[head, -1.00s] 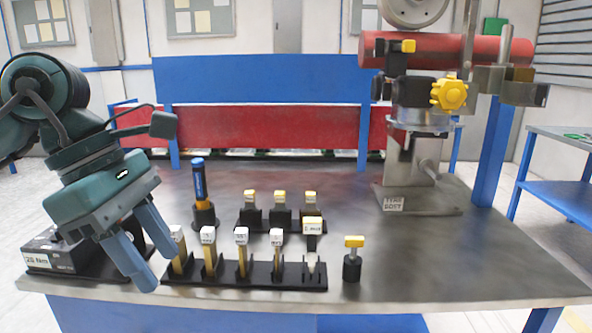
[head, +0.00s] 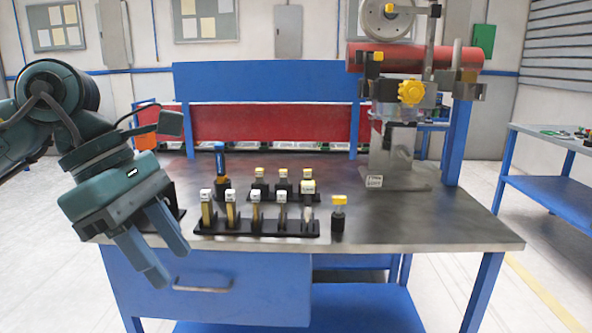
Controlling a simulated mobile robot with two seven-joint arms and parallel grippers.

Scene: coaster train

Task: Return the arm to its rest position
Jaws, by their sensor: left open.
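My left gripper (head: 166,258) hangs in front of the workbench's left front edge in the head view. Its two blue-grey fingers point down and are apart, with nothing between them. My left arm comes in from the left edge of the picture. The gripper hides part of a dark box at the bench's left end. My right gripper is not in the picture.
The workbench (head: 430,230) carries a black rack (head: 260,228) of several white-capped pieces, a second row of yellow-capped pieces, a blue-handled tool (head: 220,165), a lone yellow-capped piece (head: 338,215) and a fixture with a red cylinder (head: 420,60). A side table (head: 560,195) stands right.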

